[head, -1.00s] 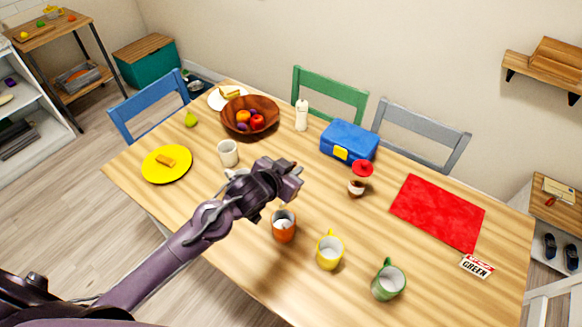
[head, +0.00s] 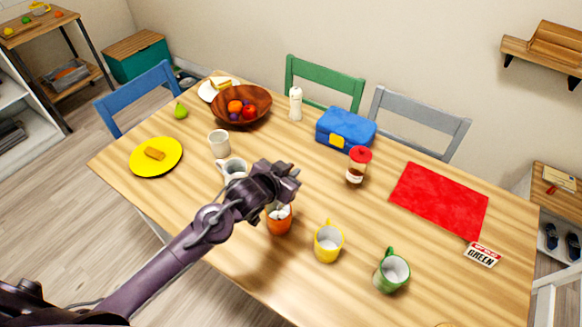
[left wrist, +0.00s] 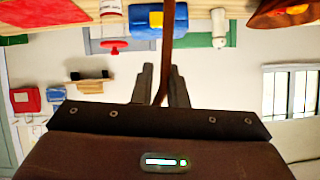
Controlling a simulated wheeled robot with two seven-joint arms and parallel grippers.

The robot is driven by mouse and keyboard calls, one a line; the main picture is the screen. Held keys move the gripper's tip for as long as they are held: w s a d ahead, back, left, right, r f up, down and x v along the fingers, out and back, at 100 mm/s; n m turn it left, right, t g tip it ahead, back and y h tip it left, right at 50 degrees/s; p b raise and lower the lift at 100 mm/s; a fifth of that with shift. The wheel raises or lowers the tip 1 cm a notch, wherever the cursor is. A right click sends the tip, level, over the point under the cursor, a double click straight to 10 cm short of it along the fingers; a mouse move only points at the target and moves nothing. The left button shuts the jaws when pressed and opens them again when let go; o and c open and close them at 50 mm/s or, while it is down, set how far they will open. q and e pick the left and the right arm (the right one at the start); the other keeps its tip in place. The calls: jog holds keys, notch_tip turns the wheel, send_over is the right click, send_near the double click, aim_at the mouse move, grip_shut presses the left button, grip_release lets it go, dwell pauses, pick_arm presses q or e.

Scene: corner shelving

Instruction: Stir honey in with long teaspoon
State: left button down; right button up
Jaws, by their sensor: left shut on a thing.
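My left gripper (head: 286,182) is just above the orange mug (head: 279,225) and partly covers its opening. In the left wrist view, its fingers (left wrist: 160,85) are shut on a thin brown handle (left wrist: 166,45), which looks like the long teaspoon's. The handle's far end is out of that view, and I cannot tell from the head view whether it is inside the mug. My right gripper is not in view.
A yellow mug (head: 328,243) and a green mug (head: 391,272) stand to the right. White cups (head: 219,144) stand to the left. Behind are a fruit bowl (head: 262,109) and a blue lunch box (head: 346,130). A red mat (head: 438,200) lies at right.

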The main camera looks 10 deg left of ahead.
pick_arm(q)
jog(key=shift+s+a+f+b, duration=0.15)
jog(key=shift+f+b, duration=0.3)
jog(key=shift+f, duration=0.55)
jog(key=shift+s+a+f+b, duration=0.15)
jog(key=shift+f+b, duration=0.25)
jog(key=shift+f, duration=0.55)
jog(key=shift+s+a+f+b, duration=0.15)
jog(key=shift+f+b, duration=0.3)
jog(key=shift+f, duration=0.55)
jog(key=shift+w+a, duration=0.15)
